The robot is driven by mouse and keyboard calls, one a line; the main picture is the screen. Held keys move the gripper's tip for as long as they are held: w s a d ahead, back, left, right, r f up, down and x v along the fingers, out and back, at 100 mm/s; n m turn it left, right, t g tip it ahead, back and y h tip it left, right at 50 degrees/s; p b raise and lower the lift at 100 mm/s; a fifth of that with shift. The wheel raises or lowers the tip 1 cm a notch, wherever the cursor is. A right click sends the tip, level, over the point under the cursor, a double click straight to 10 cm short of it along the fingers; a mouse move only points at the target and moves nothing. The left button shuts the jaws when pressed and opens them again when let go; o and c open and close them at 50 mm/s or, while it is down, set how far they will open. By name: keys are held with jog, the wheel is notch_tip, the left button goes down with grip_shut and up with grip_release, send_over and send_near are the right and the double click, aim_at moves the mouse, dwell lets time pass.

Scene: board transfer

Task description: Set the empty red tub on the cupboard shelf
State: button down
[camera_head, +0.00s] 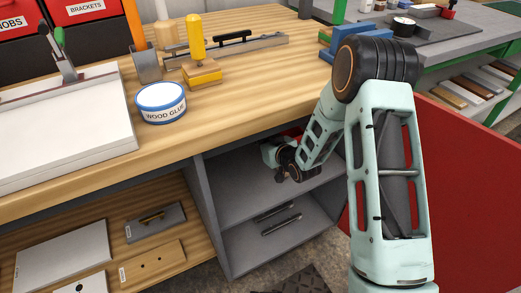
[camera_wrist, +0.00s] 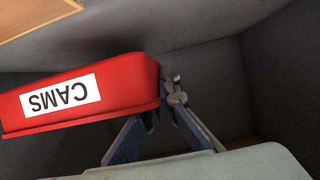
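The red tub (camera_wrist: 110,95) with a white "CAMS" label appears upside down in the wrist view, with its rim toward the bottom of the picture. My gripper (camera_wrist: 160,100) is at the tub's right end. One finger shows outside the end wall and the other goes behind the rim, so it appears shut on that wall. The tub's inside is hidden. In the head view a small red part of the tub (camera_head: 293,133) shows behind my gripper (camera_head: 285,160), inside the grey cupboard (camera_head: 209,205). Whether the tub touches the shelf (camera_head: 240,190) I cannot tell.
The wooden bench top (camera_head: 240,95) overhangs the cupboard. The cupboard's side walls are close around my gripper. A red door panel (camera_head: 465,190) stands to the right of my arm. A lower compartment holds dark handle-like bars (camera_head: 281,224). A wood glue tub (camera_head: 161,102) stands on the bench.

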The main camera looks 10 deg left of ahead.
jog(key=shift+w+f, duration=0.4)
jog(key=shift+f, duration=0.05)
jog(key=shift+w+d+f+b, duration=0.1)
jog(key=shift+f+b, duration=0.15)
jog(key=shift+f, duration=0.35)
jog(key=shift+w+a+f+b, duration=0.15)
jog(key=shift+f+b, duration=0.1)
jog(key=shift+f, duration=0.4)
jog(key=shift+w+d+f+b, duration=0.15)
jog(key=shift+f+b, duration=0.1)
jog(key=shift+f, duration=0.35)
jog(key=shift+s, duration=0.1)
jog(key=shift+f, duration=0.15)
jog(key=c, duration=2.2)
grip_release()
jog(key=shift+o, duration=0.2)
jog(key=shift+r, duration=0.2)
jog(key=p+v, duration=0.4)
jog(key=v, duration=0.8)
jog(key=shift+f, duration=0.15)
